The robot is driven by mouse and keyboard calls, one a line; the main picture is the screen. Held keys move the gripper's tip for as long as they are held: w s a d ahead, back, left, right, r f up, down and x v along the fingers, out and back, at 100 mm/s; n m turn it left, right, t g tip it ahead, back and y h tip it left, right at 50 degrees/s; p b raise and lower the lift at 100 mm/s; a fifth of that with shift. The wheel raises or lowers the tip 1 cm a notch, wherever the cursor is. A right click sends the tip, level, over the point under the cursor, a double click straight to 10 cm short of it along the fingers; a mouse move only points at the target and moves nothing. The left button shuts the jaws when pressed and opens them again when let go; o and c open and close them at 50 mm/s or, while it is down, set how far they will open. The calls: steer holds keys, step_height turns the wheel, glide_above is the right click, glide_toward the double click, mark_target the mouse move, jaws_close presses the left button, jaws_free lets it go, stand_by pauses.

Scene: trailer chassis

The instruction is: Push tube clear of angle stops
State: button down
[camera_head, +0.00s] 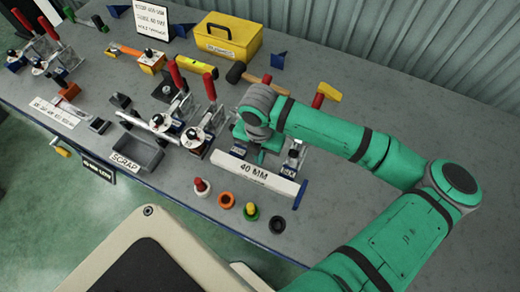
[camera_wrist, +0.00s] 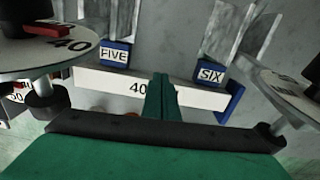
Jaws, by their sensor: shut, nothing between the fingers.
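A white square tube marked 40 MM (camera_head: 258,178) lies near the front edge of the bench. It shows in the wrist view (camera_wrist: 202,96), its middle hidden behind my fingers. Blue blocks labelled FIVE (camera_wrist: 115,53) and SIX (camera_wrist: 211,71), with grey upright plates behind them, stand close along the tube's far side. I cannot tell whether they touch it. A blue stop (camera_head: 300,194) stands at the tube's right end and also shows in the wrist view (camera_wrist: 232,100). My gripper (camera_wrist: 163,97) is shut and empty, pointing at the tube's middle; contact is unclear.
Toggle clamps (camera_head: 195,137) stand left of the tube, beside a grey SCRAP bin (camera_head: 139,150). Several coloured round pieces (camera_head: 226,200) sit in front of the tube. A mallet (camera_head: 238,73) and yellow toolbox (camera_head: 228,38) are behind. Bare bench lies to the right (camera_head: 430,120).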

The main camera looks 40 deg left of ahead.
mark_target(256, 171)
steer(key=shift+f, duration=2)
steer(key=shift+s+d, duration=0.4)
steer(key=shift+s, duration=0.95)
step_height(256, 171, up, 10)
